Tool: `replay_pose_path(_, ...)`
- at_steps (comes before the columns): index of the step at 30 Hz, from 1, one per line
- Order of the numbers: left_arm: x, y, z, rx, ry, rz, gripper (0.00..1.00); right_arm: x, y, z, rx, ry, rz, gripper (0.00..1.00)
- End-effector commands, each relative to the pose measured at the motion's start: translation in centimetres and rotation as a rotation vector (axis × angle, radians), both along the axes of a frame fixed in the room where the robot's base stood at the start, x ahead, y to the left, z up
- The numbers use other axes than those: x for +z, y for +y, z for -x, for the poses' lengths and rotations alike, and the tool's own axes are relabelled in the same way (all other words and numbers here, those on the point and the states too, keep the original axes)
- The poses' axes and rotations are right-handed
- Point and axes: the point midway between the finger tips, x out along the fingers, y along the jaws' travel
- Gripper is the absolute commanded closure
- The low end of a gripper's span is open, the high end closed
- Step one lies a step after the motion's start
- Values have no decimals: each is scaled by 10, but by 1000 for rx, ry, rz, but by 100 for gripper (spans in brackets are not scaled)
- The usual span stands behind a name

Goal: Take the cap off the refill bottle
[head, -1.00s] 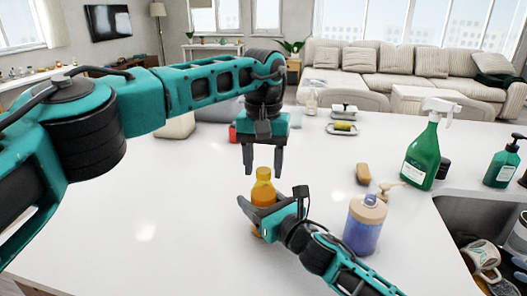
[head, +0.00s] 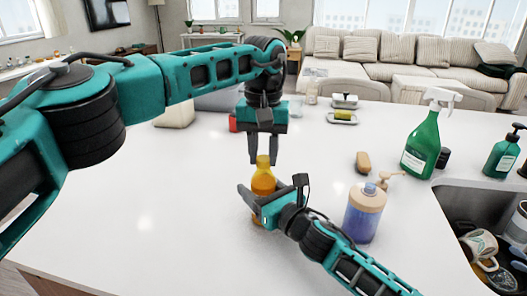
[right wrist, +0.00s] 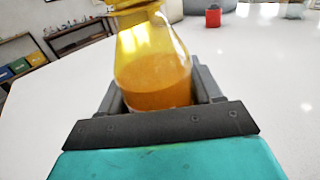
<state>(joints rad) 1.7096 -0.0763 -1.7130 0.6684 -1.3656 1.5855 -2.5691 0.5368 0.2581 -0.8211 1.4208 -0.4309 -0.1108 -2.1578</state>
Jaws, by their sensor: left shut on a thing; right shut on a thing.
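The refill bottle (head: 263,183) stands upright on the white island, with orange liquid in a clear yellowish body. It also fills the middle of the right wrist view (right wrist: 152,75). Its cap (head: 263,160) is at the top, on the bottle as far as I can see. My left gripper (head: 265,162) points down from above and is shut on the cap. My right gripper (head: 262,194) comes from the front right and is shut on the bottle's body. In the right wrist view its fingers flank the lower body, and the cap is mostly cut off by the top edge.
A pump bottle of blue-violet soap (head: 363,218) stands close to the right of my right gripper. A brown sponge or block (head: 363,162), a green spray bottle (head: 421,150) and a sink with mugs (head: 480,243) are farther right. The island's left front is clear.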

Motion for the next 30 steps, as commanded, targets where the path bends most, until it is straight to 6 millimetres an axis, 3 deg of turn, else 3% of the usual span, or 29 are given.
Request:
replay_pose_path(5, 0, 1, 0, 243, -1, -1, 100, -1, 0, 0, 0, 2, -1, 100)
replay_pose_path(30, 1, 0, 1, 1834, -2, -3, 100, -1, -1, 0, -2, 3, -1, 100)
